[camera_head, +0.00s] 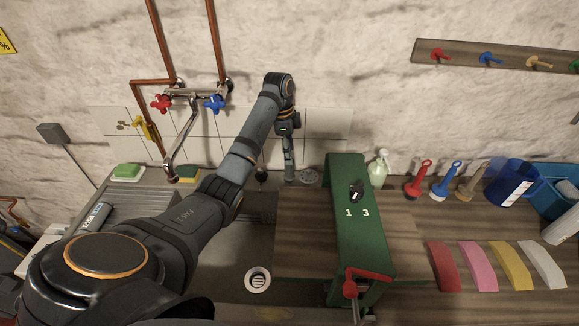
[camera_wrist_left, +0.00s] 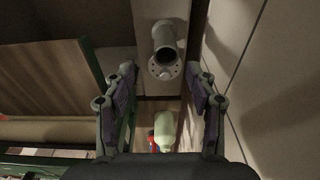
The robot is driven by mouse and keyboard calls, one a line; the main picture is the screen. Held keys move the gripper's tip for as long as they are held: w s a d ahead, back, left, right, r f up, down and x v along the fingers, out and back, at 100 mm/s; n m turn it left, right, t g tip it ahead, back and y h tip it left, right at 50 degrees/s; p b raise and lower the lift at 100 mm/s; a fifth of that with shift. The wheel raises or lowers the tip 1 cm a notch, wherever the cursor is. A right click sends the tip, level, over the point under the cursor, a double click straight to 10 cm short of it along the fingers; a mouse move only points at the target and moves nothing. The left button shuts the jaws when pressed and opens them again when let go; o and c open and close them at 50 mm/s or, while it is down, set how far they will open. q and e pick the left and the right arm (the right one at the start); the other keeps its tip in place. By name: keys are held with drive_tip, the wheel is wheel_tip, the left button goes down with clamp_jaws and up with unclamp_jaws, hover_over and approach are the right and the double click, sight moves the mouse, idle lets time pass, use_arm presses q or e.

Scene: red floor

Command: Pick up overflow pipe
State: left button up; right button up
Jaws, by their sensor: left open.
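The overflow pipe (camera_wrist_left: 164,44) is a grey tube with a round holed flange, seen in the left wrist view at upper middle, beyond and between my left fingers. A grey round part that looks like it shows in the head view (camera_head: 308,176), on the counter by the tiled wall, left of the green stand. My left gripper (camera_wrist_left: 160,82) is open and empty. In the head view my left gripper (camera_head: 289,178) points down just left of that part. The fingers do not appear to touch the pipe. My right gripper is not in view.
The green stand (camera_head: 362,225) stands just right of the gripper, with a pale green bottle (camera_head: 377,172) behind it. A faucet (camera_head: 180,140) and copper pipes are at left. A drain (camera_head: 257,279) shows in the sink.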

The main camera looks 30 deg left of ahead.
sight(290, 169)
use_arm(q)
wheel_tip(290, 169, down, 3)
drive_tip(key=shift+w+f, duration=0.1)
drive_tip(key=shift+w, duration=0.05)
drive_tip(key=shift+w+f+p, duration=0.2)
drive_tip(key=shift+f+p, duration=0.2)
drive_tip(key=shift+f, duration=0.25)
wheel_tip(290, 169, down, 5)
drive_tip(key=shift+w+r+p, duration=0.15)
drive_tip(key=shift+p, duration=0.55)
drive_tip(key=c, duration=0.3)
clamp_jaws()
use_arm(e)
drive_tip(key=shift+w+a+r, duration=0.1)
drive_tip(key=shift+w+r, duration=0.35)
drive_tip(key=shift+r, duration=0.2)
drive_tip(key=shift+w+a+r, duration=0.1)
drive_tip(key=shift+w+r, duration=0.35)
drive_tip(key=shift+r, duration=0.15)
